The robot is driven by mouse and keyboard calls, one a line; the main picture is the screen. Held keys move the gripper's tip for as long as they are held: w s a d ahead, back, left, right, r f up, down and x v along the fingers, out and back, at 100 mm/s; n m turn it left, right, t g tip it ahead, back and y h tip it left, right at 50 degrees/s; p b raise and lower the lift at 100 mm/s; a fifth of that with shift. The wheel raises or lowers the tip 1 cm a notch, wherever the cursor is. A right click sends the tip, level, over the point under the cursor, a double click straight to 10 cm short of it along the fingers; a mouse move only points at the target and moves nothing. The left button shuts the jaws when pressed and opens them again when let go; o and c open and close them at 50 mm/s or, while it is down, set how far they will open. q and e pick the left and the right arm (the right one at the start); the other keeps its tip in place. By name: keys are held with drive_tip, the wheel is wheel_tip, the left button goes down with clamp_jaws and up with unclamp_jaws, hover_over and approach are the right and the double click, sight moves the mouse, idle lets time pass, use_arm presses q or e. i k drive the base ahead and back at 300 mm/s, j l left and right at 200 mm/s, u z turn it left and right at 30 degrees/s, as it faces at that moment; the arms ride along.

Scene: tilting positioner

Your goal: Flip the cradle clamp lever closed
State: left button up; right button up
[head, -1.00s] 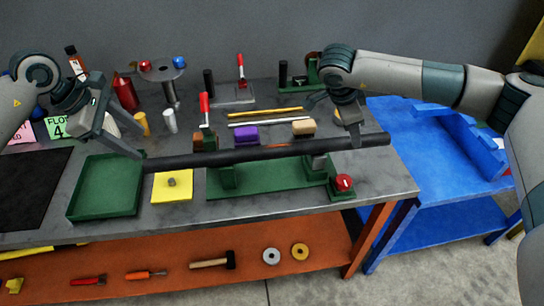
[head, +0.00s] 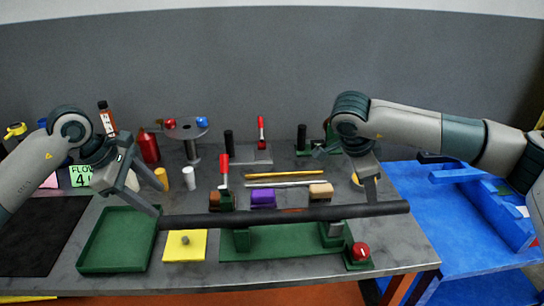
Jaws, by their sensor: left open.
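A long dark bar (head: 290,216) lies across the supports of a green cradle fixture (head: 290,240) at the front of the bench. A lever with a red handle (head: 223,170) stands upright just behind the bar, above the left support. My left gripper (head: 158,200) is open and empty at the bar's left end, left of the lever. Whether its lower finger touches the bar is unclear. My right gripper (head: 352,178) is above and behind the bar's right part, with one finger overlapping it in the picture. Its opening is hard to make out.
A green tray (head: 84,262) and a yellow plate (head: 198,246) lie at the front left. A red knob (head: 361,251) sits at the front right. Behind the bar are a purple block (head: 263,198), a brown block (head: 321,190), rods and another red-handled clamp (head: 261,130).

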sight(223, 189)
drive_tip(key=k, duration=1)
